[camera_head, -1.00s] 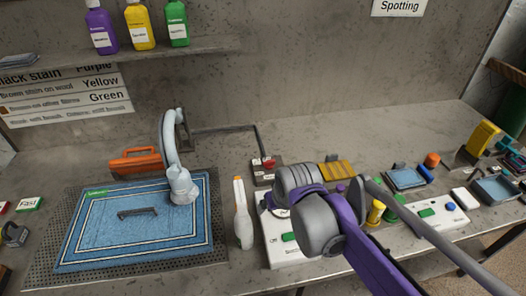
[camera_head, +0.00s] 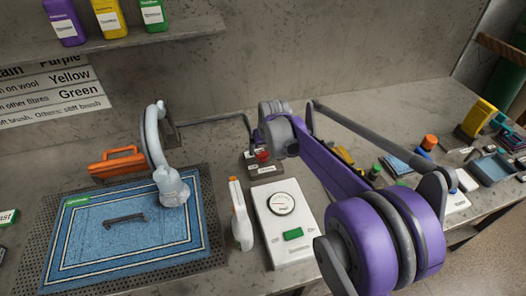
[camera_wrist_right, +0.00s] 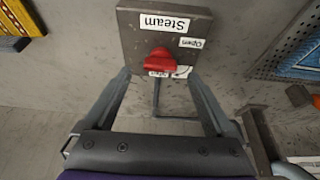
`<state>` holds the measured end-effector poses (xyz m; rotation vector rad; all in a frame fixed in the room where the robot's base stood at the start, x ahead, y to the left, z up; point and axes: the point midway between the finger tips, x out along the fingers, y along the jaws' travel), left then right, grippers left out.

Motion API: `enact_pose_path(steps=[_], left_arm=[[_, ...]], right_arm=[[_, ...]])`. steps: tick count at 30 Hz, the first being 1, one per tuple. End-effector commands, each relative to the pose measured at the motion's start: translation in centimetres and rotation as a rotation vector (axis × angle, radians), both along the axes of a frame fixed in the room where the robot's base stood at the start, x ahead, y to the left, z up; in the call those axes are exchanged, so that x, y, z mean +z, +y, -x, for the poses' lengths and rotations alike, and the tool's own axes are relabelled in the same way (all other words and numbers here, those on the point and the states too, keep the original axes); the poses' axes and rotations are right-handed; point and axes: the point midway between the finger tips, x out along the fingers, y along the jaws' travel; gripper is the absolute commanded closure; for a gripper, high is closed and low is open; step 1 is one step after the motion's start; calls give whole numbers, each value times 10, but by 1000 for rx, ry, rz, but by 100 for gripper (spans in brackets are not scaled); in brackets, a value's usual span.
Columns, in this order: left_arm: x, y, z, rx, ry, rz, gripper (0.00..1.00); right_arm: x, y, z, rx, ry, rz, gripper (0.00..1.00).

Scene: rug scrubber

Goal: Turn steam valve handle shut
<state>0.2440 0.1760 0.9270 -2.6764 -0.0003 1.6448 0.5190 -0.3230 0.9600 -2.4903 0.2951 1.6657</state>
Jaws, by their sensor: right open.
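The steam valve is a small grey box (camera_head: 266,171) with a red handle (camera_head: 262,155) at the back of the bench. In the right wrist view the red handle (camera_wrist_right: 160,61) sits on a grey plate (camera_wrist_right: 130,40) with labels "Steam" and "Open", which appear upside down. Another label is partly covered by the handle. My right gripper (camera_wrist_right: 160,85) is open and empty. Its fingers lie left and right of the handle in that view, apart from it. In the head view the right wrist hangs behind and above the valve; the fingertips are hard to make out. My left gripper is not in view.
A white box with a dial (camera_head: 284,222) and a white spray bottle (camera_head: 240,215) stand in front of the valve. A blue rug (camera_head: 130,225) lies left, with a pale hose nozzle (camera_head: 172,188) over it. Several tools and trays fill the right side.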

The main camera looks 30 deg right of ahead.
Motion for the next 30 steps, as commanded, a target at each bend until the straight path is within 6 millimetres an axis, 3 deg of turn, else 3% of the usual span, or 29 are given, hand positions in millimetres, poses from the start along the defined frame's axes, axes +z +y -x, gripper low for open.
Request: enact_pose_path(steps=[6,16,30], left_arm=[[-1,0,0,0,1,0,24],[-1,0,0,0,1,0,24],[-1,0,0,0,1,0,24]], right_arm=[[-22,-2,-9,0,0,0,10],[-25,-2,-10,0,0,0,10],[-25,-2,-10,0,0,0,93]])
